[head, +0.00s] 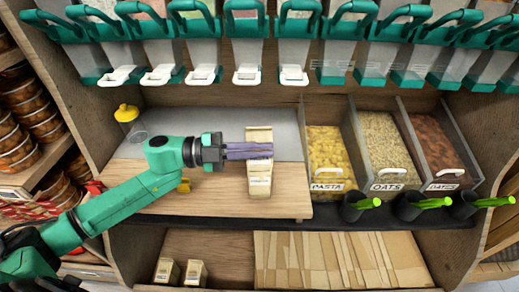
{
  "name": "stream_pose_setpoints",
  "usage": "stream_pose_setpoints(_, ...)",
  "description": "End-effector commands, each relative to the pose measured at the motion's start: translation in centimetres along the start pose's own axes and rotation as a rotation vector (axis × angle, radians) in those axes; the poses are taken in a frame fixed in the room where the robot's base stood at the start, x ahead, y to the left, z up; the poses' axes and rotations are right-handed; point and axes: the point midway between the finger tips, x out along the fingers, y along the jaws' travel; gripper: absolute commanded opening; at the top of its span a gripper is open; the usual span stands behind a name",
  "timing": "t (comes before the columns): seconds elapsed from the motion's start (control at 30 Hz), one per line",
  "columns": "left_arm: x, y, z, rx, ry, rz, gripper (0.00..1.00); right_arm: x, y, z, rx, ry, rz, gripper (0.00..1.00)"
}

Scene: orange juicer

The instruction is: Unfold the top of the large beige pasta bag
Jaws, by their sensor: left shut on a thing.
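A beige bag (259,180) stands on the wooden board in the middle of the head view. Its top looks folded, with a pale band across it, though the detail is small. My left gripper (262,151) reaches in from the left at the height of the bag's upper part. Its purple-grey fingers are shut on the bag near its top, and they hide part of it. My right gripper does not show.
The wooden board (215,203) is otherwise mostly clear. A jar with a yellow lid (129,121) stands at the back left. Bins of pasta (328,149), oats (380,141) and dates (440,141) stand to the right. Dispensers (247,50) hang above. Small bags (167,271) sit on the lower shelf.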

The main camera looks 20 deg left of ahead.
Motion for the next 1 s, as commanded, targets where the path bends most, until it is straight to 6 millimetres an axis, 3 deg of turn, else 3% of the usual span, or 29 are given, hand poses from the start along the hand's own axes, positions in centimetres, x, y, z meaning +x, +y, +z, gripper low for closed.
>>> stream_pose_setpoints(0.27,0.0,1.1,-0.7,0.261,0.000,0.001,0.00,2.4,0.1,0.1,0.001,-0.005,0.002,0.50)
stream_pose_setpoints(0.33,0.0,1.3,-1.0,0.327,0.000,0.000,0.00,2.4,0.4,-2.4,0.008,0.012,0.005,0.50)
stream_pose_setpoints(0.6,0.0,2.2,-1.6,0.565,0.000,0.000,0.00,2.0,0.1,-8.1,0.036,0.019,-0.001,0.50)
stream_pose_setpoints(0.8,0.0,2.6,-2.0,0.694,0.000,0.001,0.00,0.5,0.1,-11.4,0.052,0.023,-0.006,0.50)
stream_pose_setpoints(1.0,0.0,2.8,-2.2,0.771,0.000,0.001,0.00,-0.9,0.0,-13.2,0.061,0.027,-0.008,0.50)
